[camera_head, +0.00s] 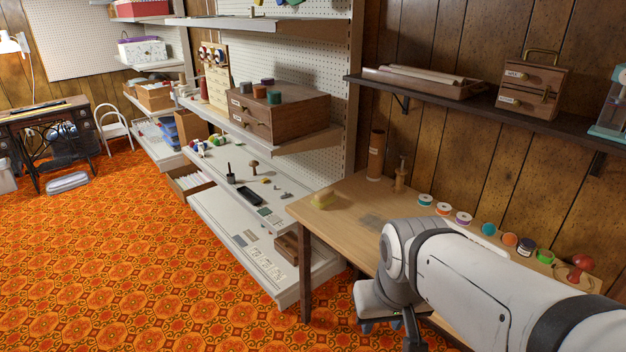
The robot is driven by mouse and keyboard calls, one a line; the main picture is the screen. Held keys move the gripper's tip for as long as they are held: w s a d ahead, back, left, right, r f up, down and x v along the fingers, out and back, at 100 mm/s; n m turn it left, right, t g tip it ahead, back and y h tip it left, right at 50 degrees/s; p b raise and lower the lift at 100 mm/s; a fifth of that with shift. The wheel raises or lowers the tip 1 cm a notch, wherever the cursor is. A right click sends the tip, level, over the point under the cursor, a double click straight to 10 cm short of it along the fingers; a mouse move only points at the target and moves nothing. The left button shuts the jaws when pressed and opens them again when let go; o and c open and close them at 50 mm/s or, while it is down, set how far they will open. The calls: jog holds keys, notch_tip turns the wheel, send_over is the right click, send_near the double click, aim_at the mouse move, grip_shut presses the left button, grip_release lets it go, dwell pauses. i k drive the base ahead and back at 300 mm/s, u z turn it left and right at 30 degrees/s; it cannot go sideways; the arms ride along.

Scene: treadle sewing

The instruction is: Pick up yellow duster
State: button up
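My white arm comes in from the lower right, in front of the table. Below its elbow are pale and dark parts with bluish tips, partly cut off by the lower picture edge. They may belong to my gripper, but I cannot make out the fingers clearly. Nothing of my arm touches the yellow item.
A brown cylinder (376,156) and a wooden turned piece (400,175) stand behind it. Several colored spools line the table's back. A wall shelf (440,95) hangs above. White shelving (262,250) stands left of the table. Patterned carpet (130,260) is open at left.

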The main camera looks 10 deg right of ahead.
aim_at(323, 198)
jog(key=i, duration=2)
jog(key=z, duration=0.05)
